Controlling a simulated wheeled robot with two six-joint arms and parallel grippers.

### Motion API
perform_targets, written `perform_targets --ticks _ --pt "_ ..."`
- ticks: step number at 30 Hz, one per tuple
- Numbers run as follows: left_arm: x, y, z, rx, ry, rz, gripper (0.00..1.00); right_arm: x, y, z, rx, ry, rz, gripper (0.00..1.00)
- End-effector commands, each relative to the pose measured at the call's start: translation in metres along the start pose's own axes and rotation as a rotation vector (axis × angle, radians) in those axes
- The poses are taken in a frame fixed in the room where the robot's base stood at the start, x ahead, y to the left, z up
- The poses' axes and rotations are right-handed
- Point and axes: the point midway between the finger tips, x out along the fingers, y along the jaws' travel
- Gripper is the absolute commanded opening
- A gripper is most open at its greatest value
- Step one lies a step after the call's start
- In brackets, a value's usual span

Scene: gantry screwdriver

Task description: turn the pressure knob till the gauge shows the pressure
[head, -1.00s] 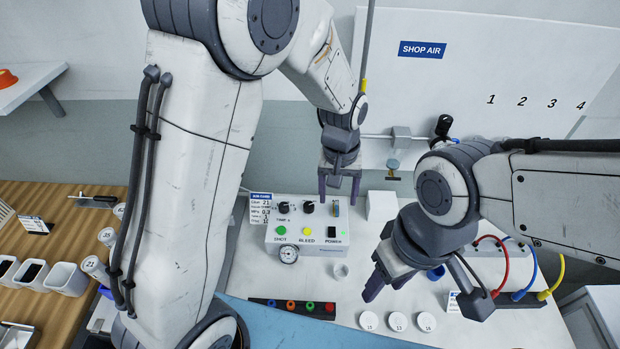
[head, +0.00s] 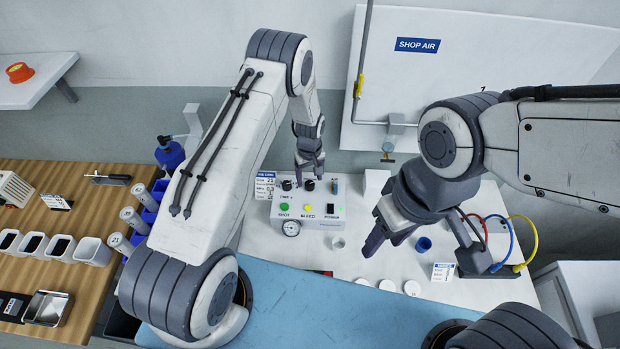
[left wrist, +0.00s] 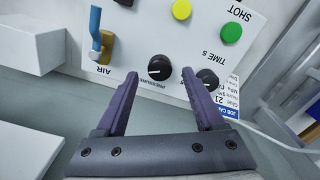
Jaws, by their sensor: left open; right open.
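The white control box (head: 325,228) stands on the bench. The black pressure knob (left wrist: 160,67) sits on its panel and also shows in the head view (head: 309,185). My left gripper (head: 309,177) is at the box's top. In the left wrist view its open fingers (left wrist: 154,80) are on either side of the pressure knob, with gaps; I cannot tell how deep they reach. The time knob (left wrist: 207,76) is close by the right finger's tip. The round gauge (head: 291,228) is on the box's front; its needle is too small to read. My right gripper (head: 384,240) is open and empty, right of the box.
The blue air lever (left wrist: 97,43) stands beside the pressure knob. A job card (head: 265,187) is at the box's left; its small print is hard to read. White lids (head: 388,286) and a blue cup (head: 423,244) are on the bench. Coloured hoses (head: 512,245) are at the right.

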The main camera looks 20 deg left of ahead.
Motion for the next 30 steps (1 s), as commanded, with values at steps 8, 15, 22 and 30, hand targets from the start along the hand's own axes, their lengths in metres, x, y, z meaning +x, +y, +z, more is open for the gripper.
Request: perform_targets --ticks 8,15,22,30 --pt "0.024 0.000 0.000 0.001 0.000 0.000 0.70 -0.009 -0.001 -0.001 -0.002 0.000 0.000 0.50" --pt "0.026 0.000 0.000 0.001 0.000 0.000 0.70 -0.009 -0.001 -0.001 -0.002 0.000 0.000 0.50" --pt "0.026 0.000 0.000 0.001 0.000 0.000 0.05 -0.009 -0.001 -0.001 -0.001 0.000 0.000 0.50" --pt "0.027 0.000 0.000 0.014 0.000 0.000 0.00 -0.006 0.000 0.000 -0.001 0.000 0.000 0.50"
